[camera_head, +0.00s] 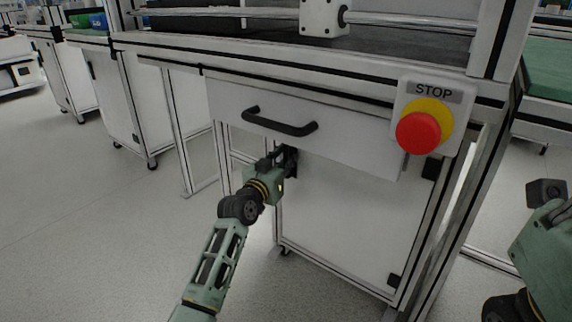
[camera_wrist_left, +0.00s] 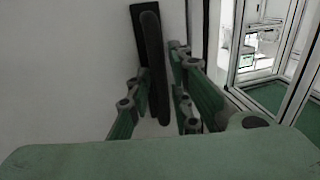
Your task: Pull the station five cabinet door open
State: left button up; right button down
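The white cabinet door (camera_head: 345,220) is below the drawer in the middle of the head view and looks closed. Its face fills the left of the left wrist view (camera_wrist_left: 60,70). A dark upright handle (camera_wrist_left: 153,60) stands on the door near its edge. My left gripper (camera_head: 290,157) is at the door's upper left, hiding the handle in the head view. In the wrist view its fingers (camera_wrist_left: 158,85) are on either side of the handle, close to it. I cannot tell whether they touch it. Only part of my right arm shows at the right edge.
A drawer (camera_head: 300,115) with a black handle (camera_head: 280,123) sits right above my left gripper. A red stop button (camera_head: 418,132) is on the frame at the upper right. Similar cabinets (camera_head: 103,93) stand at the left. The floor (camera_head: 80,215) in front at the left is clear.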

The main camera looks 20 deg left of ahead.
pick_arm(q)
grip_shut()
dwell(0.6)
